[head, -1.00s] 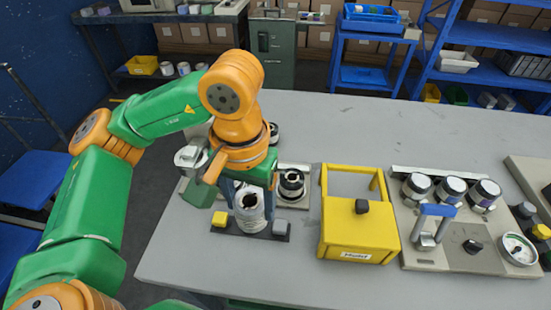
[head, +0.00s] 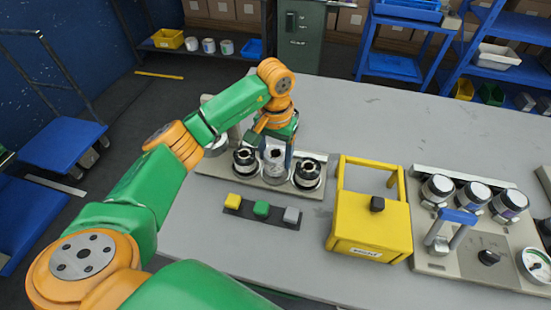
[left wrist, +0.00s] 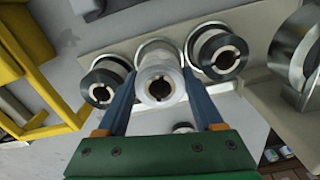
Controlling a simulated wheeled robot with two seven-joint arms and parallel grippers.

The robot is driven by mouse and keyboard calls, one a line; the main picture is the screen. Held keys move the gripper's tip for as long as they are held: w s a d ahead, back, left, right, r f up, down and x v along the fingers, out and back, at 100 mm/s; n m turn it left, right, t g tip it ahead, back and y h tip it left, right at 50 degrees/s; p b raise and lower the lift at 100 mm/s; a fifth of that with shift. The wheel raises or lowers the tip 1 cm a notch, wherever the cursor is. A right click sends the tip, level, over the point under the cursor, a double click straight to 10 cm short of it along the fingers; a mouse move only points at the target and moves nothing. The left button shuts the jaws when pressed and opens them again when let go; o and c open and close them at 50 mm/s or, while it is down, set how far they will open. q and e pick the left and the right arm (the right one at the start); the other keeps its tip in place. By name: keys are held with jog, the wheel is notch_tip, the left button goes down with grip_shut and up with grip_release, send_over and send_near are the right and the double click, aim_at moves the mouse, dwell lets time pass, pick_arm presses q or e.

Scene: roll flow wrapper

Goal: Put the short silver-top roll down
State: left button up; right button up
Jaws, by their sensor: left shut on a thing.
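My left gripper (head: 276,152) is shut on the short silver-top roll (head: 274,168), which is upright between two dark-rimmed rolls on the pale base plate (head: 212,168). In the left wrist view my gripper's blue fingers (left wrist: 158,76) sit on both sides of the silver-top roll (left wrist: 158,90). One dark-rimmed roll (head: 245,162) is to its left and another (head: 307,175) to its right in the head view. I cannot tell whether the held roll's bottom touches the plate. My right gripper is not in view.
A strip with yellow, green and grey buttons (head: 262,210) lies in front of the plate. A yellow guard box (head: 370,228) stands to the right. Further right is a panel with several silver-capped rolls (head: 473,195) and a blue-handled clamp (head: 455,216). The table behind is clear.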

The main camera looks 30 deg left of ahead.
pick_arm(q)
jog(key=shift+f, duration=1.15)
jog(key=o, duration=1.1)
jog(key=shift+f, duration=0.1)
jog(key=shift+c, duration=0.2)
jog(key=shift+o, duration=0.8)
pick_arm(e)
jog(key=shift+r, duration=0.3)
